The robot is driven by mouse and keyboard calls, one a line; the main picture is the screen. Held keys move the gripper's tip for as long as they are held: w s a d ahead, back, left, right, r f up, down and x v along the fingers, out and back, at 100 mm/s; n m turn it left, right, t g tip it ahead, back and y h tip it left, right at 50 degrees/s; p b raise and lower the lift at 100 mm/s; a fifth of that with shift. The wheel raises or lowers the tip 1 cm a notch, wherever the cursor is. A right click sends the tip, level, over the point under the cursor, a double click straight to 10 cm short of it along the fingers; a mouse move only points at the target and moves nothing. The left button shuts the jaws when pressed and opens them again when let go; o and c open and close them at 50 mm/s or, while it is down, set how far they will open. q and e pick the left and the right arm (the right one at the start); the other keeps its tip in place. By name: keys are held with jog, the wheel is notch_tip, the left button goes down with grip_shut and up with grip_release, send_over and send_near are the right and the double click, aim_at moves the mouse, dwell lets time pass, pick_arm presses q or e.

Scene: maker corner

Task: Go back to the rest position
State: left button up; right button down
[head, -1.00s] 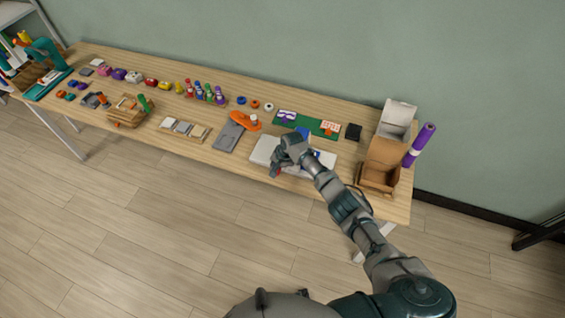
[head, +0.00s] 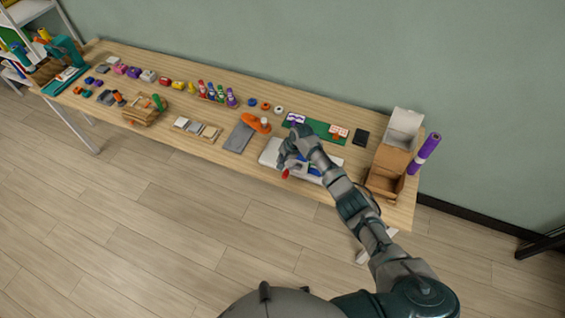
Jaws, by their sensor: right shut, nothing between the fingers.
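My right gripper (head: 285,172) is over the front edge of the table, above a white flat item (head: 268,155) with a blue part. Its fingers are shut with nothing held between them. A small red thing shows at the fingertips; I cannot tell whether it is part of the gripper or lies behind it. My right arm reaches in from the lower right and hides part of the white item. My left gripper is not in view.
The wooden table (head: 215,165) carries several small items along its length. A green mat (head: 318,127) lies behind my gripper. Open cardboard boxes (head: 385,172) and a purple roll (head: 428,147) stand at the right end, close to my arm. The floor in front is clear.

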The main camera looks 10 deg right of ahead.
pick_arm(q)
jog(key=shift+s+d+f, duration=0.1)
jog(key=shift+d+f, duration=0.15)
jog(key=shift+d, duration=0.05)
pick_arm(e)
notch_tip(320, 180, up, 7)
jog(key=shift+w+a+f, duration=0.15)
